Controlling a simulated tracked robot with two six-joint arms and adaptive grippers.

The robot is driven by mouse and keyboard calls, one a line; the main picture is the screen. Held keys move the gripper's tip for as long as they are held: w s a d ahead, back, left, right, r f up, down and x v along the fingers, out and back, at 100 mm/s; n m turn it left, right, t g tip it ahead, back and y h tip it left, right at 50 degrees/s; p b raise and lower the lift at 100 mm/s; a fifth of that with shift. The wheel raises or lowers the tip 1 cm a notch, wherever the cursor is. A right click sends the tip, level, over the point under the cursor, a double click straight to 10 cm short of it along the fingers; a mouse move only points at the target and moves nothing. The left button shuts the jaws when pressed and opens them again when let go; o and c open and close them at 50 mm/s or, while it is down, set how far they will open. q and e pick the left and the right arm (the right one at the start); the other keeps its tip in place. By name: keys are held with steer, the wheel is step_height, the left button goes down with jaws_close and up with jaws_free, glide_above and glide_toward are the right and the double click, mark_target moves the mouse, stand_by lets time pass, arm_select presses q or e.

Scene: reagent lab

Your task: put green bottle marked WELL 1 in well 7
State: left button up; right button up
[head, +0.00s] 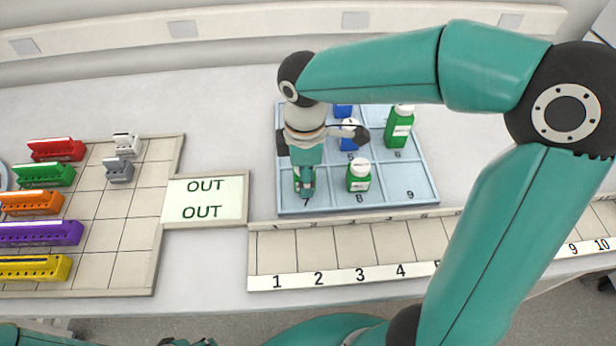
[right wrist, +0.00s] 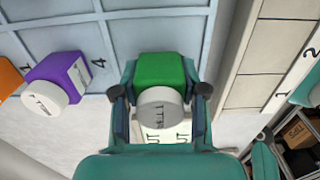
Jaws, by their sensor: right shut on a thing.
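My right gripper (head: 305,188) is shut on a green bottle with a white cap, at well 7 of the blue tray (head: 323,205). In the right wrist view the green bottle (right wrist: 162,72) sits between both fingers; its cap lettering is only partly readable. In the head view the gripper hides most of it, and I cannot tell whether it touches the tray floor. My left gripper (head: 190,342) barely shows at the bottom edge; its jaws are unclear.
Other green bottles stand in well 8 (head: 359,178) and well 6 (head: 398,130). A blue bottle (head: 348,141) is in well 5. A purple bottle (right wrist: 57,80) is by number 4. An OUT sign (head: 205,199) lies left of the tray; a numbered rack (head: 330,247) runs in front.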

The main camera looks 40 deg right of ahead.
steer(key=shift+f, duration=0.65)
steer(key=o, duration=1.1)
steer(key=shift+f, duration=0.1)
step_height(320, 180, up, 12)
steer(key=shift+r+p, duration=0.15)
steer(key=shift+p, duration=0.4)
